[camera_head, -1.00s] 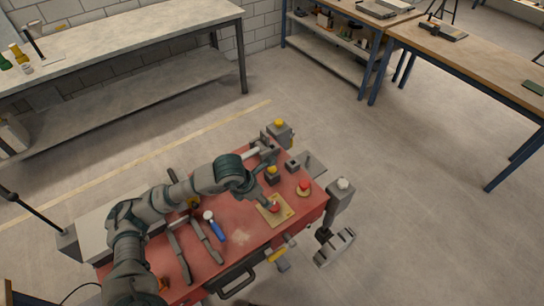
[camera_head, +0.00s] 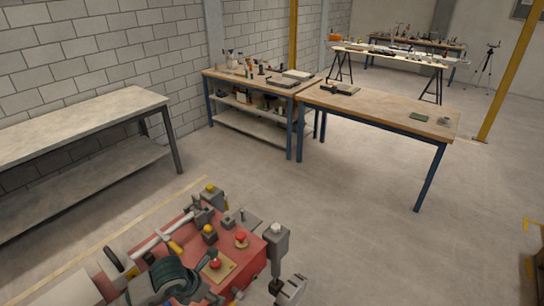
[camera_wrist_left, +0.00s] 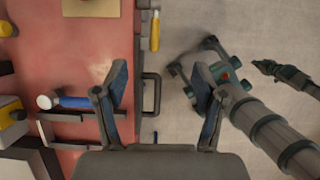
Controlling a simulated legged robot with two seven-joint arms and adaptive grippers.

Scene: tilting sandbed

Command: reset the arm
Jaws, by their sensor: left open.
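My left arm comes in at the bottom left of the head view, over the red-topped bench, with its grey and dark teal links low in the frame. My left gripper (camera_wrist_left: 162,105) is open in the left wrist view, with its two fingers wide apart and nothing between them. It points down over the edge of the red bench top (camera_wrist_left: 75,65). A blue-handled hammer (camera_wrist_left: 70,101) lies left of the fingers. A grey jointed limb of mine crosses the right of the wrist view; whether its end is my right gripper, open or shut, is unclear.
The red bench carries a red button on a tan plate (camera_head: 216,265), another red button (camera_head: 241,238) and yellow-topped blocks. A yellow handle (camera_wrist_left: 154,30) and a dark drawer handle (camera_wrist_left: 151,93) sit at its edge. A grey table (camera_head: 80,125) and wooden tables (camera_head: 385,105) stand beyond open floor.

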